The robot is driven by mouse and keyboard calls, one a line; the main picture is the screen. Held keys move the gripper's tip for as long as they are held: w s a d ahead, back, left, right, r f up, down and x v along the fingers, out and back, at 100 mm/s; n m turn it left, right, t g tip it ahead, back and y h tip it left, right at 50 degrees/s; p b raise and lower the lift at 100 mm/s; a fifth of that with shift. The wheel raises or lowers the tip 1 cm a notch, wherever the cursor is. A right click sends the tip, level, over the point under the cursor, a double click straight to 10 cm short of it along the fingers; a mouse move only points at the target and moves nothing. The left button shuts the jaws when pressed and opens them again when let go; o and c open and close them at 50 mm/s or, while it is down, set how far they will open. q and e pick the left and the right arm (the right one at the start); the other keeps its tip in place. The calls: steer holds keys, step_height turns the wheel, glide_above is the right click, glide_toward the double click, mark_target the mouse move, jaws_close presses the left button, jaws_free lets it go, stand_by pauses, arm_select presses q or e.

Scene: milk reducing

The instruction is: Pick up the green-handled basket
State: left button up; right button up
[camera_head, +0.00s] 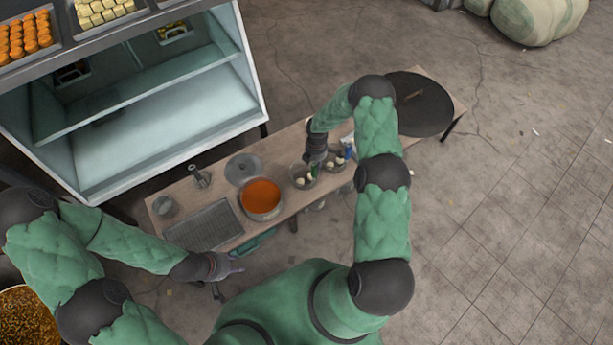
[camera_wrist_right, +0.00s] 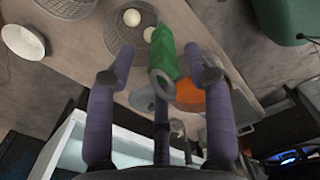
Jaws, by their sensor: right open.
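The mesh basket (camera_head: 300,183) holds pale round pieces and sits on the narrow table, right of the pot of orange liquid. Its green handle (camera_head: 316,170) rises under my right gripper (camera_head: 315,158). In the right wrist view the green handle (camera_wrist_right: 166,58) stands between the spread purple fingers of my right gripper (camera_wrist_right: 165,65), which is open. I see no clear contact. The basket's mesh (camera_wrist_right: 140,38) with white balls lies beyond the handle. My left gripper (camera_head: 228,275) is empty beside the table's near left edge, with its fingers apart.
A second basket (camera_head: 336,166) stands close on the right. The pot of orange liquid (camera_head: 262,196), a grey lid (camera_head: 243,168), a wire rack (camera_head: 205,226) and a metal cup (camera_head: 164,206) are to the left. A large dark round pan (camera_head: 424,105) covers the table's right end.

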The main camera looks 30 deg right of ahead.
mark_target(314, 169)
steer(key=shift+a+f, duration=0.15)
steer(key=shift+f, duration=0.3)
steer(key=f, duration=0.1)
steer(key=f+b, duration=0.1)
steer(key=f, duration=0.2)
steer(key=shift+a+f+b, duration=0.1)
steer(key=shift+a+b, duration=0.15)
steer(key=shift+b, duration=0.15)
jaws_close()
